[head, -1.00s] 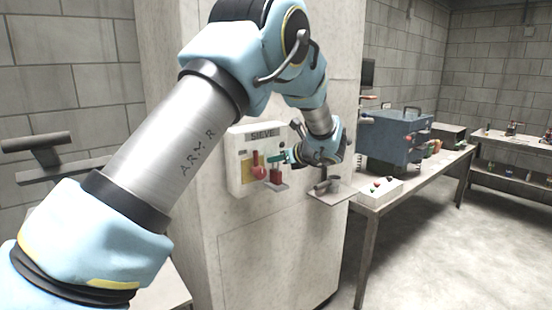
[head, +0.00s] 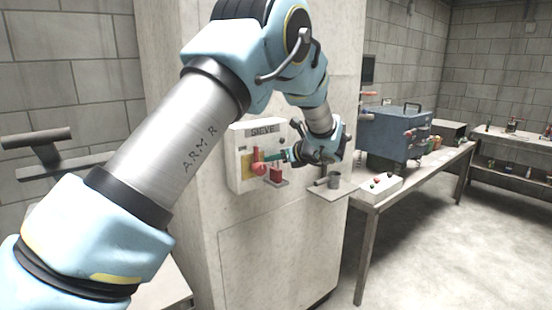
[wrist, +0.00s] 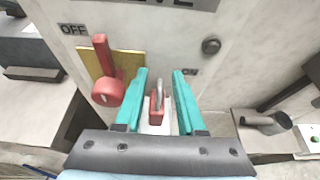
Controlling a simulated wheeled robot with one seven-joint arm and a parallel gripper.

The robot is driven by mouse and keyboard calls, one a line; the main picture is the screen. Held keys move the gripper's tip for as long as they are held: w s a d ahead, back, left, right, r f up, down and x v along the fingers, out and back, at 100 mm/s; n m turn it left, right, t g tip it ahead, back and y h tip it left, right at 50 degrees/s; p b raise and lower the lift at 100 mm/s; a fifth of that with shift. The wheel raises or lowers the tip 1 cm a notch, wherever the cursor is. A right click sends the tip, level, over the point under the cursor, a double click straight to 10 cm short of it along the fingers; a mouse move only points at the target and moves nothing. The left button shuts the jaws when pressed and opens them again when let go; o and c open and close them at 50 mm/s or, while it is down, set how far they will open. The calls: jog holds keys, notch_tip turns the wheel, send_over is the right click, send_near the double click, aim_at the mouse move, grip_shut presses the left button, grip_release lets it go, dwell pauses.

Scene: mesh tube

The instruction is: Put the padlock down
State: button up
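The red padlock (head: 276,174) with a grey shackle sits on a small ledge (head: 279,183) on the front of the white SIEVE box (head: 246,136). In the wrist view the padlock (wrist: 156,108) lies between my gripper's two teal fingers, with a visible gap on each side. My gripper (wrist: 160,74) is open around it; in the head view the gripper (head: 275,157) is just above the padlock. The wrist view also shows the pale ledge (wrist: 154,128) under the padlock, partly hidden by the gripper body.
A red lever with a round knob (wrist: 108,92) stands close left of the fingers, by the OFF label. A dark round button (wrist: 211,45) is to the right. A bench with a blue box (head: 395,133) stands further right.

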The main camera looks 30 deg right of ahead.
jog(key=b+v, duration=0.4)
jog(key=v, duration=0.8)
jog(key=w+a+f+n+g+y, duration=0.1)
jog(key=a+f+n+g, duration=0.25)
jog(key=a, duration=0.55)
jog(key=w+a+f+n+g, duration=0.2)
jog(key=a+n, duration=0.3)
jog(key=a, duration=0.4)
jog(key=w+a+f+n+g+y, duration=0.1)
jog(key=a+f+n+g, duration=0.25)
jog(key=a, duration=0.55)
jog(key=s+a+f+n+g+h, duration=0.1)
jog(key=s+a+f+n+h, duration=0.1)
jog(key=s+a+n, duration=0.4)
jog(key=s+a+f+n+g+h, duration=0.1)
jog(key=s+a+n, duration=0.5)
jog(key=a+n, duration=0.8)
notch_tip(320, 180, down, 2)
jog(key=shift+s+f+n+g+h, duration=0.15)
jog(key=shift+s+n+g+h, duration=0.25)
jog(key=shift+h, duration=0.5)
jog(key=shift+c, duration=0.2)
